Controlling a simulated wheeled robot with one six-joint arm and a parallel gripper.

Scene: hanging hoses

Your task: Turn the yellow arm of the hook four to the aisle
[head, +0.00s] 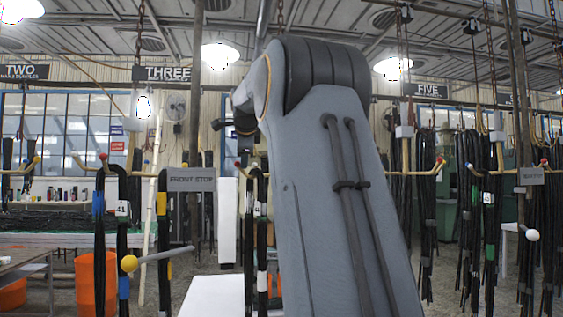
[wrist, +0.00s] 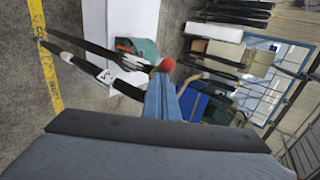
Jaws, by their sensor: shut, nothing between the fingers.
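In the wrist view my gripper (wrist: 163,97) is shut and empty, with its pale blue fingers in the lower middle. A red ball (wrist: 166,65) shows just beyond the fingertips; I cannot tell whether they touch. A tan-yellow hook arm (wrist: 203,76) curves away to the right of the ball. In the head view a red-tipped yellow arm (head: 247,172) shows just left of my grey arm, between signs THREE and FIVE. No sign FOUR is visible; my arm covers that area. My fingers cannot be made out in the head view.
Black hoses (wrist: 98,52) with white labels hang left of the fingers in the wrist view. In the head view, more hoses (head: 111,220) hang at left. A yellow-ball lever (head: 129,263) juts out below the FRONT STOP sign (head: 191,180). An orange bin (head: 97,285) stands behind.

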